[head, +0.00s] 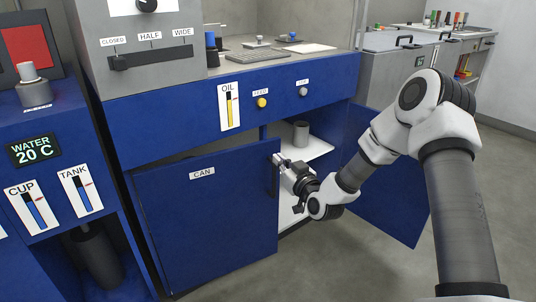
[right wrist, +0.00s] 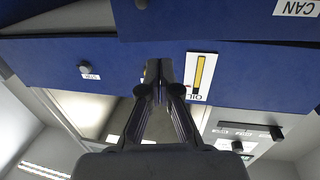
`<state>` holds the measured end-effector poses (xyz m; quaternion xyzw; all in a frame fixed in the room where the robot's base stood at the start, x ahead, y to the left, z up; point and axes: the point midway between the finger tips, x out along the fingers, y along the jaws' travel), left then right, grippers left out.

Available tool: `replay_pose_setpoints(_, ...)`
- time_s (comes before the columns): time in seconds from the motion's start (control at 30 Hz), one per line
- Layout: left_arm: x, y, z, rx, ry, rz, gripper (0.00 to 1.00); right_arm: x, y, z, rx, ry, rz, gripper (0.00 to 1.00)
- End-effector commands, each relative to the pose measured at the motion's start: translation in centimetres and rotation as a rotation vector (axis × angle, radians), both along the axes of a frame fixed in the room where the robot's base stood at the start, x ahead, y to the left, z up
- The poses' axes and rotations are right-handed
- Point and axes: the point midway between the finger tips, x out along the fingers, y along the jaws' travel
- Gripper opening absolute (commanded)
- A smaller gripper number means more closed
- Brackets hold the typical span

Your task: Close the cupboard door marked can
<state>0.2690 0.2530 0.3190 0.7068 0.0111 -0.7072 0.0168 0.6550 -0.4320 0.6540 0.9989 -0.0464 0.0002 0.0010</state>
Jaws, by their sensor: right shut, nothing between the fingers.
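The blue cupboard door marked CAN (head: 220,222) stands partly open, hinged at its left side, with a dark upright handle (head: 273,176) near its free right edge. In the right wrist view the door (right wrist: 215,22) is at the top, its label in the top right corner. My right gripper (head: 280,160) is shut and empty, at the door's free edge close to the handle. In the right wrist view its fingertips (right wrist: 160,75) are together below the door. I cannot tell whether they touch it. My left gripper is not in view.
A second blue door (head: 385,205) stands wide open on the right, behind my right arm. Between the doors, a white shelf (head: 317,148) holds a grey cylinder (head: 300,134). A panel with an OIL gauge (head: 229,106) and knobs is above. Grey floor is clear in front.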

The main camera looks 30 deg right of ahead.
Motion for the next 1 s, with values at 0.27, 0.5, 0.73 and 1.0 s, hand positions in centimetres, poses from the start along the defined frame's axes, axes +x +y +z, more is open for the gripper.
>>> replay_pose_setpoints(0.27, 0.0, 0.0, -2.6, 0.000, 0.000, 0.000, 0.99, 5.8, -0.5, -0.4, -0.003, -0.001, 0.000, 0.00)
replay_pose_setpoints(0.5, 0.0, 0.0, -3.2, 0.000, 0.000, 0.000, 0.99, 7.9, -0.7, -0.1, 0.001, 0.001, 0.000, 0.00)
replay_pose_setpoints(0.73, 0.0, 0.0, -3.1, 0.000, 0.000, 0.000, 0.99, 7.9, -0.8, 0.0, 0.002, 0.001, -0.001, 0.00)
replay_pose_setpoints(1.0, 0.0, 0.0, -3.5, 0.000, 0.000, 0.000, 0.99, 10.6, -1.2, -0.1, 0.001, -0.005, 0.066, 0.00)
